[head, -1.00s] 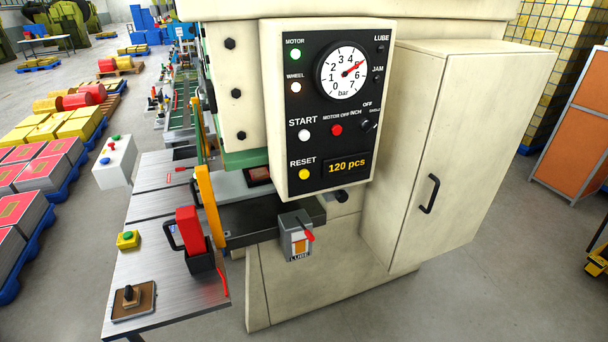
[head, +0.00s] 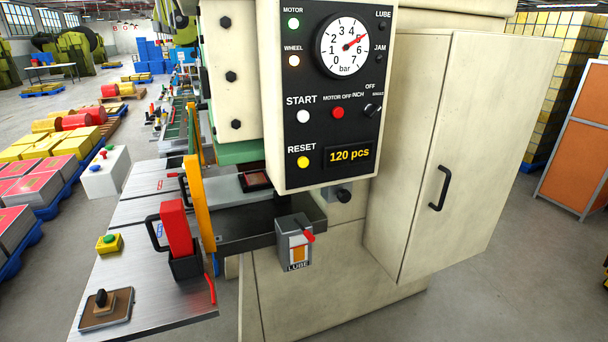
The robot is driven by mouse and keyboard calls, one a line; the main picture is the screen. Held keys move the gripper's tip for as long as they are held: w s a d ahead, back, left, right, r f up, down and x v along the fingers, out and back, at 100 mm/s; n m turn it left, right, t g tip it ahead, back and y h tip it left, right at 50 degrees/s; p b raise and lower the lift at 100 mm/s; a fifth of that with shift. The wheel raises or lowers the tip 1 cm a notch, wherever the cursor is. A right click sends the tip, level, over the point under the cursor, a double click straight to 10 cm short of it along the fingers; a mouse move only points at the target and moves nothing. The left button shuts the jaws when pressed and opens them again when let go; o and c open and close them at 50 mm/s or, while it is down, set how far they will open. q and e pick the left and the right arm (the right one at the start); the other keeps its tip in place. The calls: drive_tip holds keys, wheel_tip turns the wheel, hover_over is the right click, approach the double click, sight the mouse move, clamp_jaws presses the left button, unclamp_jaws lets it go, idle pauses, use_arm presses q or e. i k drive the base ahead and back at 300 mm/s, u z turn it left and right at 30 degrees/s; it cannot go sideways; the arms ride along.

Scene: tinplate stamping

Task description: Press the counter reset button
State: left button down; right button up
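The yellow reset button (head: 303,162) sits at the lower left of the black control panel (head: 333,110), just under the label RESET. The counter display (head: 349,155) to its right reads 120 pcs. Above it are the white start button (head: 303,116) and the red motor off button (head: 338,113). Neither of my grippers shows in the head view. Nothing covers the reset button.
Below the panel are the grey LUBE box (head: 296,246) with a red lever and a dark ledge. A metal table (head: 150,290) at left holds a red block with a handle (head: 177,230) and a yellow box with a green button (head: 109,243). A beige cabinet (head: 480,150) stands at right.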

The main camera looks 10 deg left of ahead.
sight(303, 162)
drive_tip(key=z, duration=1.75)
drive_tip(key=i, duration=1.65)
drive_tip(key=u, duration=2.1)
